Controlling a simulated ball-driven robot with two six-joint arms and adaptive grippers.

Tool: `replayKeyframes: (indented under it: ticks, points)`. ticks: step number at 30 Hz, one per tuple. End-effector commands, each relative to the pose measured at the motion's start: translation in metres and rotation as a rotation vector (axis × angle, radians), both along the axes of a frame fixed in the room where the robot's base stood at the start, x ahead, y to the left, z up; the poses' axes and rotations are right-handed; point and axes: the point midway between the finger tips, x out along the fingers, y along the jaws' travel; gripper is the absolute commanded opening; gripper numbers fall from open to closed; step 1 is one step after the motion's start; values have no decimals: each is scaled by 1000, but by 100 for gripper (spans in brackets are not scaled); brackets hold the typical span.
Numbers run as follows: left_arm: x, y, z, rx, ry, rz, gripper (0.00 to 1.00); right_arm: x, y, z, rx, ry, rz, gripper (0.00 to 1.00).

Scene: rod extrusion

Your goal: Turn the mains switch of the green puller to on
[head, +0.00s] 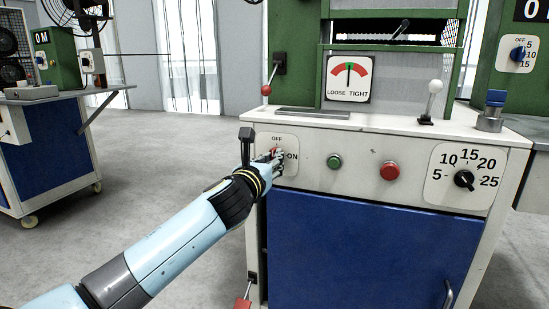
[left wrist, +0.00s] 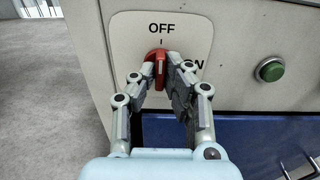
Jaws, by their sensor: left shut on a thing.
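The green puller (head: 309,52) stands on a white cabinet with a control panel on its front. Its mains switch is a red rotary knob (left wrist: 155,62) on a white plate (left wrist: 205,32) marked OFF at the top and ON at the right. In the left wrist view the knob's ridge stands about upright, towards the OFF mark. My left gripper (head: 275,158) is at the plate, shut on the knob with a finger on each side. The fingers hide part of the knob and the ON label. In the head view the knob is mostly covered. My right gripper is out of view.
Right of the switch are a green button (head: 335,161), a red button (head: 389,171) and a black numbered dial (head: 464,179). Above are a LOOSE/TIGHT gauge (head: 348,79), a red-balled lever (head: 266,90) and a white-balled lever (head: 435,88). Open floor lies to the left.

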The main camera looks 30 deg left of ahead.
Motion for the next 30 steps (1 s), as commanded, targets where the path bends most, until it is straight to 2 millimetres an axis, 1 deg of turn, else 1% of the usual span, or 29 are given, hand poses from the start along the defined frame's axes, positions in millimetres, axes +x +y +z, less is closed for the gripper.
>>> replayKeyframes:
  ticks: [5,12,16,24,30]
  points:
    - [0,0,1,20,6,0,0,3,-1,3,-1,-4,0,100]
    - [0,0,2,138,33,1,0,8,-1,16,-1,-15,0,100]
    - [0,0,1,168,40,0,0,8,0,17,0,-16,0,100]
    - [0,0,0,172,42,0,0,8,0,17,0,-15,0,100]
    - [0,0,2,254,61,0,0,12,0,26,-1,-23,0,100]
